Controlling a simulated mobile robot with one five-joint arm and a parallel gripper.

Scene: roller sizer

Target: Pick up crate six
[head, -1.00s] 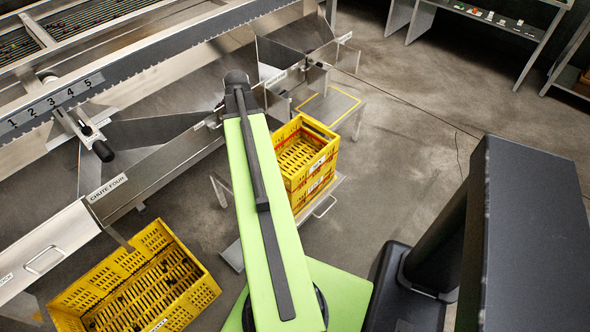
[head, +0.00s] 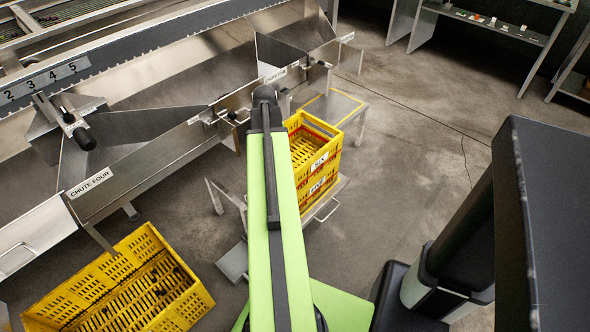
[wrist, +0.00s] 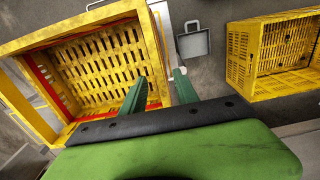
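Crate six (head: 322,152) is a yellow slatted crate with a white label reading SIX. It sits on top of another yellow, red-banded crate (head: 319,190) on a low metal stand, partly hidden behind my green arm in the head view. In the wrist view the open top of the upper crate (wrist: 150,42) fills the left side; its inside looks empty. My gripper (wrist: 158,82) is open, with one green finger over the inside of the crate and the other outside, the near side wall lying between them. The head view does not show my fingers.
Another yellow crate (head: 152,310) stands on the floor at lower left, below the chute labelled CHUTE FOUR (head: 90,183); it also shows in the wrist view (wrist: 240,58). Metal chutes run close behind the stack. An empty yellow-outlined stand (head: 335,106) is beyond it. Floor to the right is clear.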

